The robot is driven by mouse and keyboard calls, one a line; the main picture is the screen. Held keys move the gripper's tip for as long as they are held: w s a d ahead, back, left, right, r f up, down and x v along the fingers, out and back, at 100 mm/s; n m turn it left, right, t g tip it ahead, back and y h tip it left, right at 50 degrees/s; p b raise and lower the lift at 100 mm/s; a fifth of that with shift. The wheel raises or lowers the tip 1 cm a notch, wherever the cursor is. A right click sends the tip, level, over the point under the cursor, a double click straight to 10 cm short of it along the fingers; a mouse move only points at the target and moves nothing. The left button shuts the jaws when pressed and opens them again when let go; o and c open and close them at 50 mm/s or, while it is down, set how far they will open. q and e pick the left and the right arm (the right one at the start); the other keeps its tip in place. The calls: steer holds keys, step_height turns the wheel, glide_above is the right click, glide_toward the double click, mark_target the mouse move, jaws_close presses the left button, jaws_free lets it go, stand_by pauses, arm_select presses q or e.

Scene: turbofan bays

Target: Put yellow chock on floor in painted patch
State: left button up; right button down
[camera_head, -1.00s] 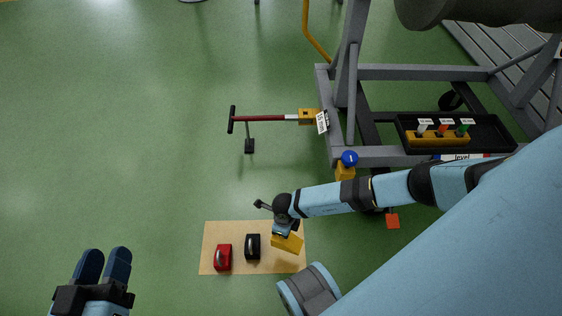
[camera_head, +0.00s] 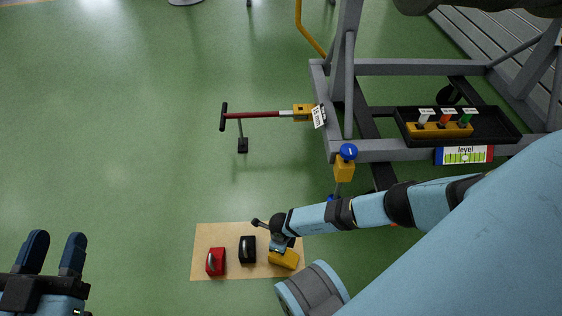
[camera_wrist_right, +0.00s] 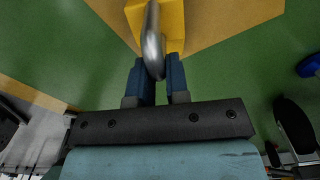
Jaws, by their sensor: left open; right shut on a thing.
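The yellow chock (camera_head: 284,259) is at the right end of the tan painted patch (camera_head: 208,234) on the floor. It has a silver handle, seen in the right wrist view (camera_wrist_right: 176,22). My right gripper (camera_head: 281,243) is shut on that handle from above; in the wrist view its blue fingers (camera_wrist_right: 160,82) close around it. The chock looks at or very near the patch surface; I cannot tell whether it touches. A black chock (camera_head: 247,249) and a red chock (camera_head: 216,261) sit on the patch to its left. My left gripper (camera_head: 52,252) is open and empty, over the floor at lower left.
A grey wheeled stand (camera_head: 400,68) is at the upper right, with a black tray (camera_head: 490,125) and a level card (camera_head: 464,155). A red-barred tow handle (camera_head: 255,115) sticks out left from it. Green floor at left is clear.

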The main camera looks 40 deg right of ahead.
arm_select(q)
steer(key=shift+s, duration=0.15)
arm_select(e)
steer(key=shift+r, duration=0.1)
steer(key=c, duration=1.5)
jaws_free()
steer(key=shift+c, duration=0.2)
steer(key=o, duration=0.4)
steer(key=shift+o, duration=0.2)
step_height(320, 180, up, 2)
steer(key=shift+r+p, duration=0.2)
steer(key=shift+p, duration=0.7)
arm_select(q)
steer(key=s+n+p, duration=0.1)
steer(key=p, duration=0.1)
steer(key=s+d+n+g+p, duration=0.1)
steer(key=n, duration=0.1)
steer(key=s+d+n+y+p, duration=0.1)
steer(key=p, duration=0.1)
steer(key=shift+r+n+g+p, duration=0.3)
steer(key=shift+r+p, duration=0.05)
arm_select(e)
step_height(320, 180, up, 10)
steer(key=shift+f, duration=0.15)
